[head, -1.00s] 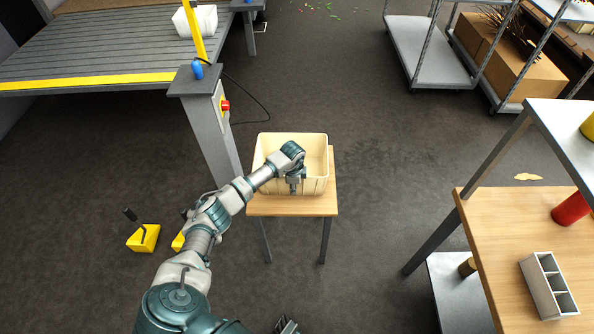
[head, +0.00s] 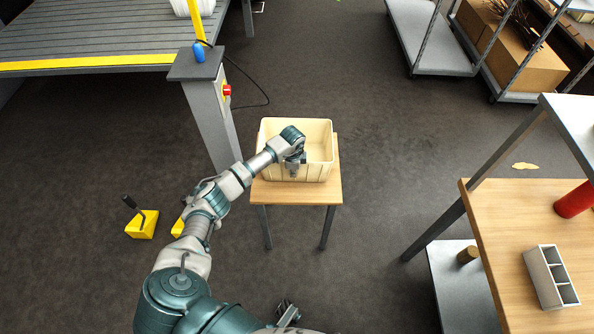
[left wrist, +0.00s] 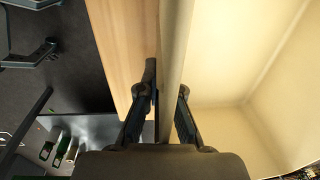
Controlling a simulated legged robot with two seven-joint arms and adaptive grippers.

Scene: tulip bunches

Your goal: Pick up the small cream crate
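The small cream crate (head: 318,170) is open-topped, looks empty and stands upright on a small wooden table (head: 300,192). My left gripper (head: 293,170) reaches down at the crate's near wall. In the left wrist view, the fingers of my left gripper (left wrist: 168,95) lie on both sides of the cream crate's wall (left wrist: 173,60), one inside and one outside. They lean in and appear to be closed on it. My right gripper (head: 287,315) shows only partly at the bottom edge, far from the crate; its fingers are unclear.
A grey post (head: 209,110) with a red button stands left of the table. A shelf unit (head: 500,215) with a red cylinder (head: 574,200) and a compartment box (head: 551,277) is on the right. A yellow block with a handle (head: 142,224) is on the floor. Floor right of the table is clear.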

